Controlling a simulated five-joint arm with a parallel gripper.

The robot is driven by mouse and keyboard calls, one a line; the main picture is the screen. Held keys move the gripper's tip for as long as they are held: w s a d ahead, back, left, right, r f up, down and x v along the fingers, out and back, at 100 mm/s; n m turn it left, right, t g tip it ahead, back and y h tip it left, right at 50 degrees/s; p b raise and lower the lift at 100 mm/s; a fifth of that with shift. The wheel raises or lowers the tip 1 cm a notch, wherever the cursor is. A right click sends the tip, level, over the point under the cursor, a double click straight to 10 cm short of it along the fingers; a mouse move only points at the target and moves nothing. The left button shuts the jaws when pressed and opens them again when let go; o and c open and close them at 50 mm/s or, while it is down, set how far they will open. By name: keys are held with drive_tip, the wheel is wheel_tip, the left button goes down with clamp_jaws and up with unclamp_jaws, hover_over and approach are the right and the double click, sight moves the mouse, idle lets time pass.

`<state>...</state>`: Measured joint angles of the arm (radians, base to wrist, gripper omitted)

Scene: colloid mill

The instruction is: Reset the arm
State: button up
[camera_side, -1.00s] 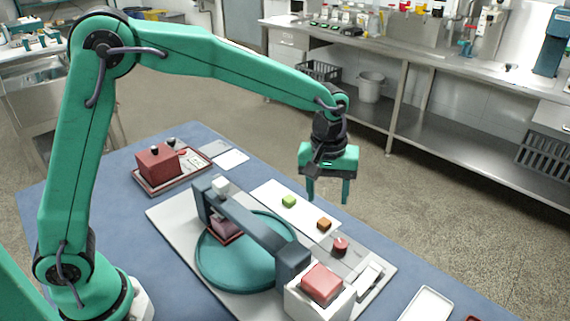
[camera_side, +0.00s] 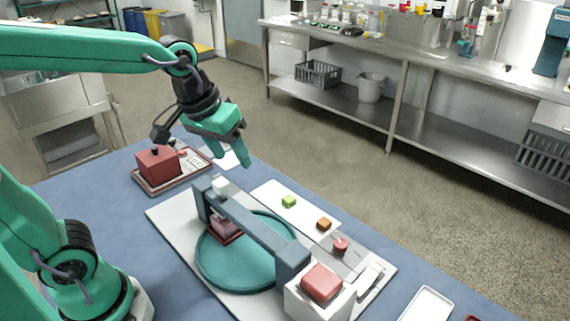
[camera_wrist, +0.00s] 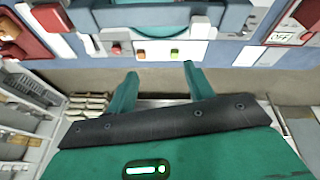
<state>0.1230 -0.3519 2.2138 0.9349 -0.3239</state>
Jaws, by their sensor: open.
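My gripper (camera_side: 247,162) is green, open and empty. In the side view it hangs in the air above the back of the blue table, near the red box. In the wrist view its two fingers (camera_wrist: 157,80) stand apart with nothing between them. The colloid mill (camera_side: 258,218) has a grey bridge over a round teal dish (camera_side: 235,265) on a pale base plate. A green cube (camera_side: 289,201) and an orange cube (camera_side: 324,223) lie on a white strip beside it, apart from my gripper.
A dark red box (camera_side: 158,167) sits on a tray at the table's back left. A red block (camera_side: 322,283) tops a white box at the front. A white tray (camera_side: 427,304) lies at front right. A steel bench (camera_side: 420,75) stands behind, across open floor.

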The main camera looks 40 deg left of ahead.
drive_tip(key=s+a+f+m+t, duration=0.1)
drive_tip(key=s+a+m, duration=0.1)
drive_tip(key=s, duration=0.6)
drive_tip(key=shift+s+a+t, duration=0.3)
drive_tip(key=shift+a, duration=0.6)
